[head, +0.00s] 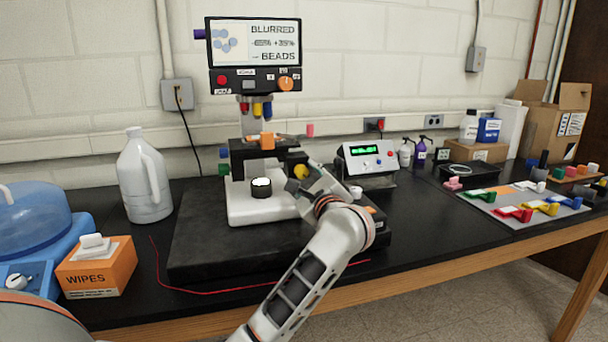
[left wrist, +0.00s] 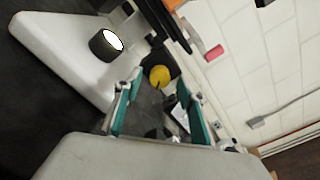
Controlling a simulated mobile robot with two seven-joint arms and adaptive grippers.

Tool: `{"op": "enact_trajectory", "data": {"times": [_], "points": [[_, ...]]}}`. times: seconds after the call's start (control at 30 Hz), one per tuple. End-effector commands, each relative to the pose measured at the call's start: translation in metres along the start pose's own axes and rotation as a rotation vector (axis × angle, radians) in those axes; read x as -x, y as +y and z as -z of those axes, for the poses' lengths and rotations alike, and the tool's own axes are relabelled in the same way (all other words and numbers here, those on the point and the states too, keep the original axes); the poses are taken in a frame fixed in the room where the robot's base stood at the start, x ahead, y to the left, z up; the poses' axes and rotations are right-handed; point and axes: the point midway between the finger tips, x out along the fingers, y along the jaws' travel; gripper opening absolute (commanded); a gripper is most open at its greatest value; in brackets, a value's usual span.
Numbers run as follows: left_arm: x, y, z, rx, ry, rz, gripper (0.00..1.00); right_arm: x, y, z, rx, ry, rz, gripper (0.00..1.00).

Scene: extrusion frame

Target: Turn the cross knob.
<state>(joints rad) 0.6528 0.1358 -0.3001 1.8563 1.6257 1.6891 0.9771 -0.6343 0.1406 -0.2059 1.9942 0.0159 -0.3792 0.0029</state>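A microscope-like instrument has a white base (head: 250,204) and a screen (head: 253,42) on top. A round yellow knob (head: 301,171) sits on a dark block at its right side. It is the likeliest cross knob, but its shape is too small to make out. In the left wrist view the yellow knob (left wrist: 160,76) lies ahead, between the fingertips as seen from there. My left gripper (left wrist: 158,92) is open, with teal pads apart and nothing between them. In the head view my left gripper (head: 308,180) is partly hidden by its wrist. My right gripper is out of view.
The instrument stands on a black slab (head: 205,255). A white jug (head: 145,180) and a wipes box (head: 98,268) are to the left. A device with a green display (head: 366,160) is close behind my left wrist. Bottles and a tool mat (head: 520,200) are at right.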

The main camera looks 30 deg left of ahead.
Motion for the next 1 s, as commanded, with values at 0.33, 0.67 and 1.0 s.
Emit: {"op": "enact_trajectory", "data": {"times": [0.33, 0.67, 1.0], "points": [[-0.021, 0.0, 0.0, 0.001, 0.001, 0.0, 0.4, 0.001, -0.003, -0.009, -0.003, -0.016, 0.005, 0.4], [-0.021, 0.0, 0.001, 0.001, 0.001, 0.0, 0.02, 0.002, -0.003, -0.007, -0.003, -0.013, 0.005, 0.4], [-0.021, 0.002, 0.003, 0.027, 0.002, -0.002, 0.02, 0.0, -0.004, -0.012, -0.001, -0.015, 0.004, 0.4]]}}
